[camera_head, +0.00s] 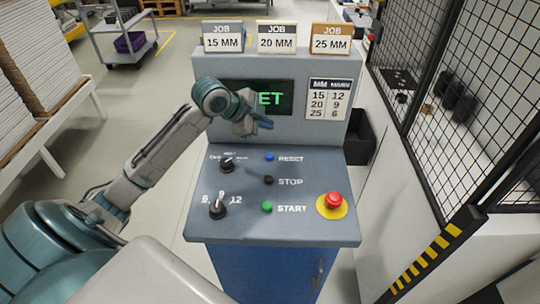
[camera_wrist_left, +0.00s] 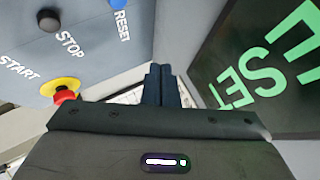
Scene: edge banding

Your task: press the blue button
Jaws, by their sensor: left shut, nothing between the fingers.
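The blue button (camera_head: 269,157) is a small round knob beside the word RESET on the sloped grey panel (camera_head: 310,225). In the left wrist view the blue button (camera_wrist_left: 117,4) is cut by the top edge. My left gripper (camera_head: 266,123) is shut and empty. It hovers above and behind the blue button, in front of the display screen (camera_head: 285,98), apart from the button. In the left wrist view its closed fingers (camera_wrist_left: 161,84) point between the panel and the screen. My right gripper is not in view.
A black STOP button (camera_head: 268,180), a green START button (camera_head: 267,207) and a red emergency button (camera_head: 333,200) share the panel. Two black rotary knobs sit to their left. Job signs stand on top of the console. A black mesh fence (camera_head: 480,80) stands at right.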

